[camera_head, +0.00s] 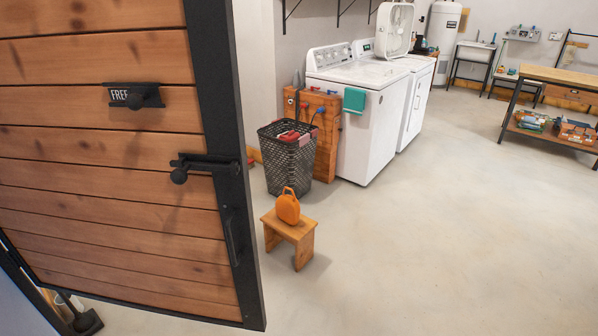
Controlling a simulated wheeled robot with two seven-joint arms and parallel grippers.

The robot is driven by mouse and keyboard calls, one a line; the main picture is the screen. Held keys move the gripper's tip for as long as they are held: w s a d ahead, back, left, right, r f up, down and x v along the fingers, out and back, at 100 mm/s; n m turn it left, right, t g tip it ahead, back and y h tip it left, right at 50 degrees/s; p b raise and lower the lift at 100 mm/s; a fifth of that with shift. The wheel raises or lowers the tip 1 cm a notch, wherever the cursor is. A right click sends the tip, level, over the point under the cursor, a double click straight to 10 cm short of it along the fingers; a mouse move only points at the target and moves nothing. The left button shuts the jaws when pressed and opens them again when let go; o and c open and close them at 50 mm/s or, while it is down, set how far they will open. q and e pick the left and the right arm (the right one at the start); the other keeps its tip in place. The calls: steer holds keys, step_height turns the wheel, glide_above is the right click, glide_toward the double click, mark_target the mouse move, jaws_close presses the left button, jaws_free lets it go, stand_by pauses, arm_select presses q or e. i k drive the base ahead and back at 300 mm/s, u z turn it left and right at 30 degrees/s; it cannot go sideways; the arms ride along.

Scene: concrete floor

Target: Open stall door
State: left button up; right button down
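The stall door (110,215) fills the left of the head view. It has brown horizontal wood planks in a black metal frame. A small black sign reading "FREE" (128,97) is on the upper planks. The door's right edge stands clear of any jamb that I can see, with open floor beyond it. Its top is cut off. Neither of my grippers is in view.
A small wooden stool (290,232) with an orange object (287,207) stands right of the door. A black basket (287,160) and white washing machines (352,115) stand behind it. A workbench (560,83) is at far right. The concrete floor (440,230) is clear at right.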

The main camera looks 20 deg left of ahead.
mark_target(91, 207)
steer(key=i, duration=0.85)
steer(key=u, duration=0.45)
